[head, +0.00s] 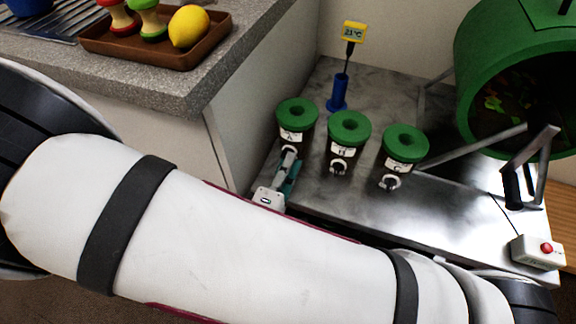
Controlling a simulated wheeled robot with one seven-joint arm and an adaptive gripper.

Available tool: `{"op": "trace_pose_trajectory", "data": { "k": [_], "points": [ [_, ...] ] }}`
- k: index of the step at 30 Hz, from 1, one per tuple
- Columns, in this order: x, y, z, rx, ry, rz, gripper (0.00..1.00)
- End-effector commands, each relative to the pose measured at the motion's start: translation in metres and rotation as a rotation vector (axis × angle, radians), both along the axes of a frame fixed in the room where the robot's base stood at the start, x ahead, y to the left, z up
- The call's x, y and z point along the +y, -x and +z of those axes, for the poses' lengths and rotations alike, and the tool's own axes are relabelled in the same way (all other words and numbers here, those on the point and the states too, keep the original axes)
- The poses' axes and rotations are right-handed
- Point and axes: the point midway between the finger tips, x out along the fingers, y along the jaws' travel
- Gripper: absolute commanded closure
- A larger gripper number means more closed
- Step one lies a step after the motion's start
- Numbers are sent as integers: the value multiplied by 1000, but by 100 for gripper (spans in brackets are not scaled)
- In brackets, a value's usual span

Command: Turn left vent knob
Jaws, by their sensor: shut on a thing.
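The left canister (295,118) has a green lid and a label marked A, and stands upright at the left of three alike canisters on a grey metal top. My gripper (290,158) reaches its lower front from below and is shut on the left vent knob, which the fingers mostly hide. The middle canister (348,132) and right canister (403,146) each show a pale round knob low on the front: the middle knob (338,168) and the right knob (389,183). Nothing touches these two. How far the left knob is turned cannot be seen.
A blue holder (338,92) with a yellow 21°C thermometer (353,32) stands behind. A green drum (510,50) on a metal frame is right. A box with a red button (538,252) lies front right. A counter with a brown tray (110,42) is left.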

Motion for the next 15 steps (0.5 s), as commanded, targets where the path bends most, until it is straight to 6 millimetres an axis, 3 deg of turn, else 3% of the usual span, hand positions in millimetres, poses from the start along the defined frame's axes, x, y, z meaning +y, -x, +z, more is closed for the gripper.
{"op": "trace_pose_trajectory", "data": {
  "k": [14, 15],
  "points": [
    [0, 2, -2, 2, -16, 1, 100],
    [0, 2, -2, 2, -16, 1, 90]
  ]
}}
